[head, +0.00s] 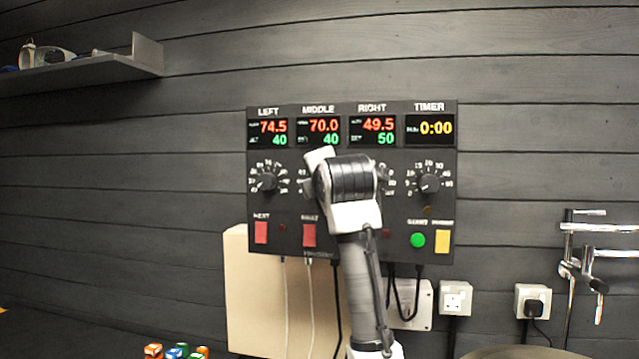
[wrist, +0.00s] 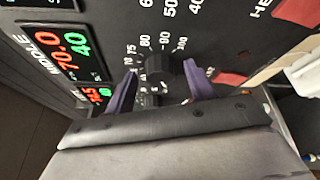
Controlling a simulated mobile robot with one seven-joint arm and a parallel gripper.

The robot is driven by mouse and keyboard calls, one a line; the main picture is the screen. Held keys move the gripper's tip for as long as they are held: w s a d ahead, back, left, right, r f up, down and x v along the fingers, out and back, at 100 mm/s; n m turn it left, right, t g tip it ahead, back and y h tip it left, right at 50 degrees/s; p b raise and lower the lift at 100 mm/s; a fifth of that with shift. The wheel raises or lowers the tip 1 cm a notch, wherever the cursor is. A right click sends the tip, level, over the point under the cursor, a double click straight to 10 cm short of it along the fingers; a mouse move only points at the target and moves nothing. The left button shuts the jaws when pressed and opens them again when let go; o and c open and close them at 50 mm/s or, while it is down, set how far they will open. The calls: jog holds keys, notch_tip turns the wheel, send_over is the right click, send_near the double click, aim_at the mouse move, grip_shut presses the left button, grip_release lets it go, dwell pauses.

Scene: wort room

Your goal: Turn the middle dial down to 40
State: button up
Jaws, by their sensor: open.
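The dark control panel (head: 290,222) hangs on the wall in the head view. Its middle display (head: 318,132) shows 70.0 in red and 40 in green; it also shows in the wrist view (wrist: 70,44). My gripper (head: 322,163) is in front of the panel and hides most of the middle dial in the head view. In the wrist view my gripper (wrist: 158,82) is open, with two purple fingers apart. Contact cannot be told.
The left dial (head: 268,181) and timer dial (head: 429,183) are clear in the head view. Red switches (head: 309,235), a green button (head: 417,240) and a yellow button (head: 442,241) lie lower. Cables hang below the panel. Metal taps (head: 590,255) stand at right, a shelf (head: 100,72) at upper left.

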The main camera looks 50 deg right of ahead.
jog(key=shift+s, duration=0.1)
jog(key=b+v, duration=0.5)
jog(key=v, duration=0.8)
jog(key=shift+s+a+b, duration=0.15)
jog(key=shift+s+b, duration=0.15)
jog(key=shift+b, duration=0.05)
